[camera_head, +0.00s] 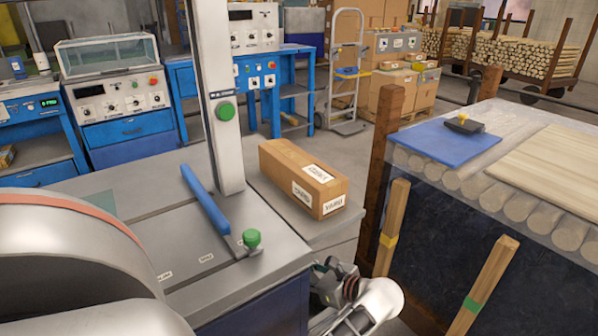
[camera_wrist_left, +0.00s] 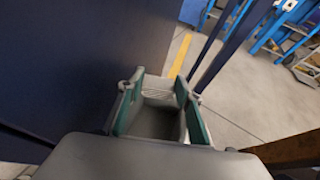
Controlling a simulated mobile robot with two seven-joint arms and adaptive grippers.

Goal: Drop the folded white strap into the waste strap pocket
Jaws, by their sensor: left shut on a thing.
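My left gripper (camera_wrist_left: 159,112) shows in the left wrist view, with its green-lined fingers apart. A small pale ribbed piece (camera_wrist_left: 158,95) lies between the fingertips. It looks like the folded white strap, mostly hidden, and the gripper is shut on it. A dark navy panel stands close on the left of the gripper, with floor below. In the head view, part of my arm and hand shows at bottom centre, low between the grey machine and the wooden posts; its fingertips are hidden. I cannot make out the waste strap pocket in either view. My right gripper is not in view.
The grey machine table (camera_head: 165,215) carries a blue bar (camera_head: 205,199) and a green knob (camera_head: 252,238). A labelled brown carton (camera_head: 300,180) stands beside it. Wooden posts (camera_head: 391,227) and a log stack with a blue mat (camera_head: 436,143) stand at right.

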